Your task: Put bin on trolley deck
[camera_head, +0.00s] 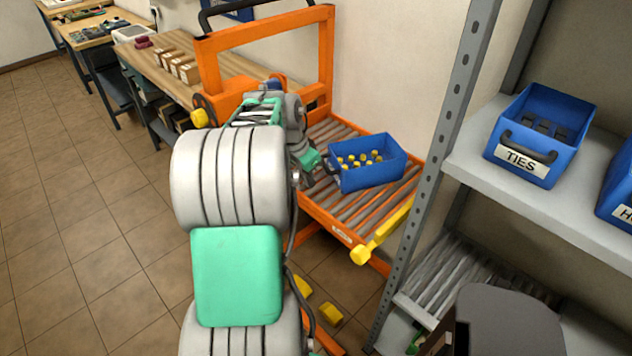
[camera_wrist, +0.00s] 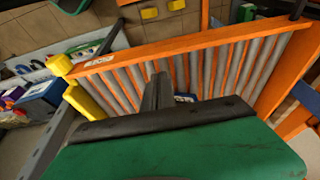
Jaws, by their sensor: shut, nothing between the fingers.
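The blue bin (camera_head: 368,177) stands upright on the roller deck of the orange trolley (camera_head: 345,228), toward the deck's right side. Several small yellow-topped items lie in the bin. My gripper (camera_head: 324,164) is just left of the bin, by its dark handle; I cannot tell whether it touches. In the wrist view the fingers of my gripper (camera_wrist: 158,90) are together with nothing between them, over the deck's rollers (camera_wrist: 210,68). The bin is not clearly visible in the wrist view.
A grey shelf (camera_head: 490,160) on the right holds a blue TIES bin (camera_head: 541,135) and another blue bin (camera_head: 621,185). Its upright post (camera_head: 440,150) stands close to the trolley. Workbenches (camera_head: 150,68) line the back wall. The tiled floor at left is clear.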

